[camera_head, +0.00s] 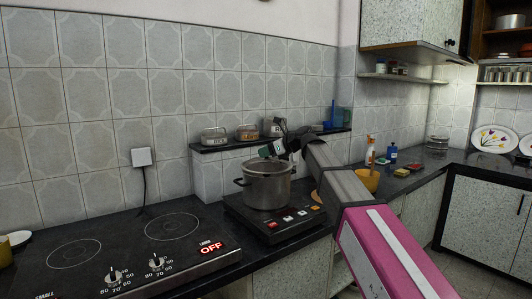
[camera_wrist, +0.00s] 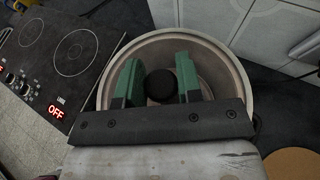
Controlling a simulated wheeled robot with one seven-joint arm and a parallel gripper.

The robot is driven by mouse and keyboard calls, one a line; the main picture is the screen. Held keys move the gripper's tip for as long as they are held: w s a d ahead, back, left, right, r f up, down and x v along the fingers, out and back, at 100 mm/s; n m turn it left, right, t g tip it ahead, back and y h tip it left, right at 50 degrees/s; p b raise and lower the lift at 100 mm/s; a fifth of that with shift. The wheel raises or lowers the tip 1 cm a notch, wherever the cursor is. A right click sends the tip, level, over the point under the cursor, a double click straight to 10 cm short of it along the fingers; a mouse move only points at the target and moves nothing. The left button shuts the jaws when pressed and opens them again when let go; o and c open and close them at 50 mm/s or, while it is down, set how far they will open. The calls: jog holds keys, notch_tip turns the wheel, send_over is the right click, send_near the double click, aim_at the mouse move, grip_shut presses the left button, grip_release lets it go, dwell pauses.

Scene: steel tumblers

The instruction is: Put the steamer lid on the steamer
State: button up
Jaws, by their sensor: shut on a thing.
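The steamer (camera_head: 267,188) is a grey metal pot with side handles, standing upright on a black portable cooktop. My gripper (camera_head: 274,149) is right over its top in the head view. In the wrist view my green-fingered gripper (camera_wrist: 160,84) is shut on the round black knob of the steamer lid (camera_wrist: 160,86). The lid's knob lies inside the circle of the pale steamer rim (camera_wrist: 235,68), near its middle. The fingers and the gripper's dark front hide part of the lid and the near rim. I cannot tell whether the lid rests fully on the rim.
The portable cooktop (camera_head: 285,230) has several buttons. A built-in hob (camera_head: 120,250) reading OFF is to the left. A wall shelf (camera_head: 225,144) with small containers is behind the steamer. A yellow bowl (camera_head: 367,181) and bottles stand to the right.

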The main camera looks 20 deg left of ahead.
jog(key=shift+f, duration=0.75)
jog(key=o, duration=1.2)
jog(key=shift+c, duration=0.2)
